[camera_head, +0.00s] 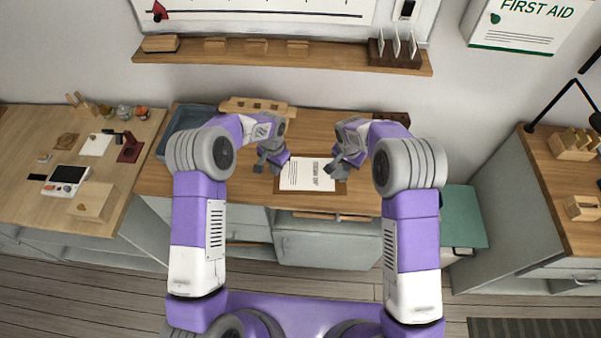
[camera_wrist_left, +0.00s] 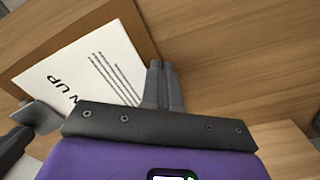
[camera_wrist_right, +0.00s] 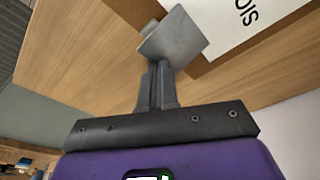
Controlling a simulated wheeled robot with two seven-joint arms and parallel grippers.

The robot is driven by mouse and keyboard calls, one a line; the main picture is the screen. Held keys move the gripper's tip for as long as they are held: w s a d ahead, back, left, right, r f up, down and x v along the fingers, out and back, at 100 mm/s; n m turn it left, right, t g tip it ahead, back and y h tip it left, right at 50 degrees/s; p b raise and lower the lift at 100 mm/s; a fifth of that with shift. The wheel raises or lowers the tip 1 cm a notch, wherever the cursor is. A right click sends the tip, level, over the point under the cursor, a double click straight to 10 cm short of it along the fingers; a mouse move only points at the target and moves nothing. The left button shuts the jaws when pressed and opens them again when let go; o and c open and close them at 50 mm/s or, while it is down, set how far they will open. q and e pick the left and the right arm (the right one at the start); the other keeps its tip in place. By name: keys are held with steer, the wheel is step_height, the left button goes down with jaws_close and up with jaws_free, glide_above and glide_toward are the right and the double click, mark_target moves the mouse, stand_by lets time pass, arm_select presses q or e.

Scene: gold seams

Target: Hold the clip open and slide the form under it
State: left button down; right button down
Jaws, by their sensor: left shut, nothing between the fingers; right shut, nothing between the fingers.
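The white printed form (camera_head: 305,174) lies on a brown board (camera_head: 350,189) on the wooden desk. It also shows in the left wrist view (camera_wrist_left: 85,72) and the right wrist view (camera_wrist_right: 232,28). A grey metal clip (camera_wrist_right: 175,38) stands at the board's right end; the left wrist view shows it too (camera_wrist_left: 38,116). Whether the form's edge is under it cannot be told. My right gripper (camera_wrist_right: 157,66) is shut and empty, its tips close against the clip; contact is unclear. My left gripper (camera_wrist_left: 161,66) is shut and empty, just beside the board's left edge.
A blue-grey bin (camera_head: 172,140) stands left of my left arm. A wooden rack (camera_head: 250,104) is at the desk's back. The side desk (camera_head: 30,150) at left holds several small items. A wall shelf (camera_head: 330,58) runs above. Bare desk lies behind the board.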

arm_select(q)
steer(key=shift+r, duration=0.25)
steer(key=shift+a+r, duration=0.1)
steer(key=shift+r, duration=0.3)
stand_by(0.4)
steer(key=shift+r, duration=3)
